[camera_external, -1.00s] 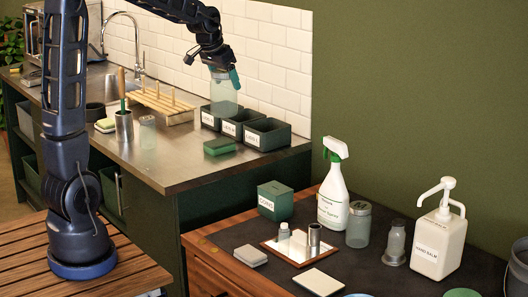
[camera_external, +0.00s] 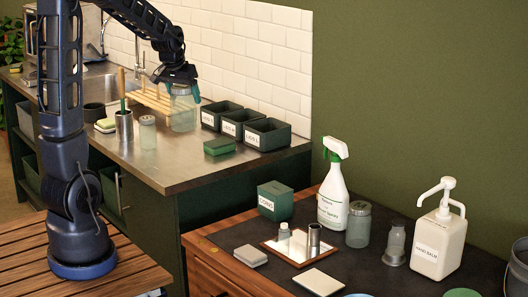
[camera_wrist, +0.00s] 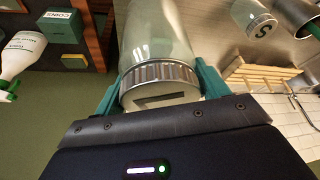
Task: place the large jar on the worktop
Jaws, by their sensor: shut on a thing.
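The large jar (camera_external: 183,112) is clear glass with a ridged metal lid. It is upright, low over or touching the steel worktop (camera_external: 180,165); I cannot tell which. My gripper (camera_external: 184,88) is above it with its teal fingers shut on the lid. In the wrist view, the jar (camera_wrist: 158,35) points away from my gripper (camera_wrist: 160,88), with the lid between the two fingers. The jar's base is out of that view.
Three labelled dark bins (camera_external: 222,117) stand right of the jar by the tiled wall. A small jar (camera_external: 147,133) and a steel cup (camera_external: 124,126) are to its left. A wooden rack (camera_external: 155,98) is behind.

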